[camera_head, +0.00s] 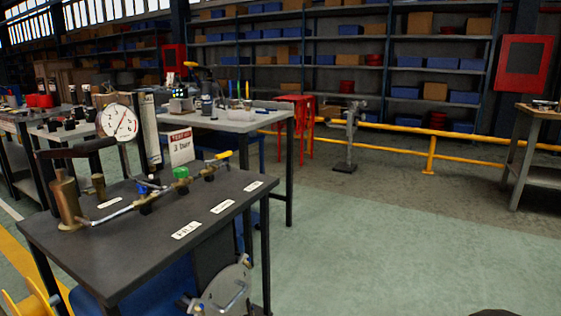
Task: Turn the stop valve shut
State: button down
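A test rig stands on a dark bench (150,235) at the left in the head view. A pipe line on it carries a blue knob (142,188), a green round handwheel (181,173) and a yellow-tipped lever (220,156). I cannot tell from the labels which of these is the stop valve, or how far any is turned. A brass hand pump (66,200) with a dark handle stands at the left end. A white round gauge (118,122) with a red needle rises behind the pipe.
A sign reading "3 bar" (181,147) stands behind the valves. Small white labels (186,230) lie along the bench front. Another table (235,121) stands behind. Green floor (400,260) is clear to the right.

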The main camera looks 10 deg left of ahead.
aim_at(226, 153)
jog(key=z, duration=0.65)
jog(key=i, duration=2.2)
jog(key=u, duration=1.45)
jog(key=i, duration=1)
jog(key=u, duration=1)
